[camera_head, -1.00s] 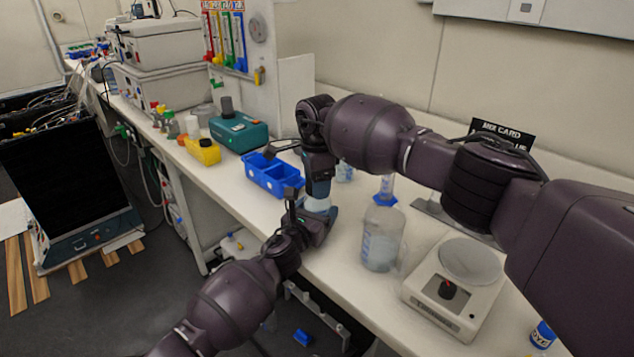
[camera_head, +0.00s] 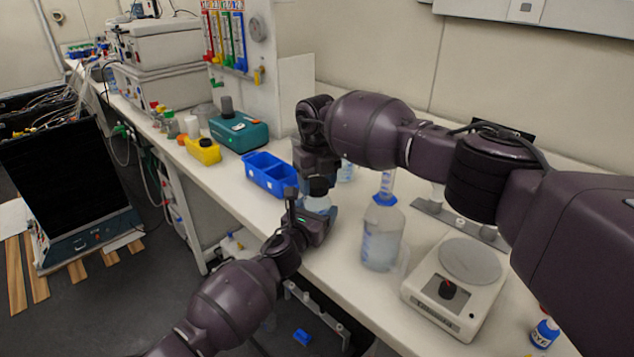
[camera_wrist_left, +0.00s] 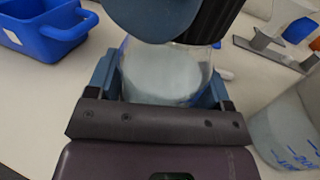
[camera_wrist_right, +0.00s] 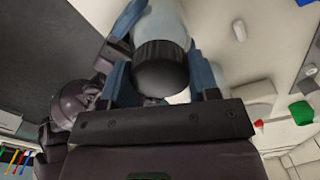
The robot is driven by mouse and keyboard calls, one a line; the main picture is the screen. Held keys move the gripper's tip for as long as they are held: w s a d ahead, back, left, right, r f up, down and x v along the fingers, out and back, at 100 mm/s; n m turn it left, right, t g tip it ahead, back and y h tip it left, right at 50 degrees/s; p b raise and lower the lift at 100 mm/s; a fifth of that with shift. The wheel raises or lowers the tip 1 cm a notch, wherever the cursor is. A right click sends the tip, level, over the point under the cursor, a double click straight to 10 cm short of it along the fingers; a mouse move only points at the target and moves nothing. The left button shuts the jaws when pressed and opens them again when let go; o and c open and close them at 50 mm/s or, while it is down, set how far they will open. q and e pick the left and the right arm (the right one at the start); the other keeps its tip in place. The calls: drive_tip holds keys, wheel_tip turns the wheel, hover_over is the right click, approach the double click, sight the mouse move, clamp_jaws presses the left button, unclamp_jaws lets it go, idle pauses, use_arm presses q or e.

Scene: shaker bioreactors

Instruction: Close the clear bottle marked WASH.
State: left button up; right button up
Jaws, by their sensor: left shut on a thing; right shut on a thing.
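A clear bottle (camera_head: 317,204) with pale liquid stands upright at the front of the bench. My left gripper (camera_head: 314,218) is shut on its body. In the left wrist view the bottle (camera_wrist_left: 165,75) sits between the blue fingers. No WASH marking can be read on it. A black ribbed cap (camera_head: 318,187) is in my right gripper (camera_head: 318,178), directly above the bottle's top. In the right wrist view the cap (camera_wrist_right: 161,67) is between the blue fingers, with the bottle behind it. Whether the cap sits on the neck or just above cannot be told.
A large clear bottle (camera_head: 381,245) with a blue collar stands close to the right. A scale (camera_head: 456,289) and a blue-labelled bottle (camera_head: 544,333) are farther right. A blue bin (camera_head: 270,175) is behind to the left. The bench's front edge is close.

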drive_tip(key=m, duration=0.5)
drive_tip(key=shift+m, duration=0.3)
drive_tip(key=m, duration=0.4)
drive_tip(key=o, duration=1)
drive_tip(key=shift+r, duration=2.25)
drive_tip(key=shift+c, duration=0.4)
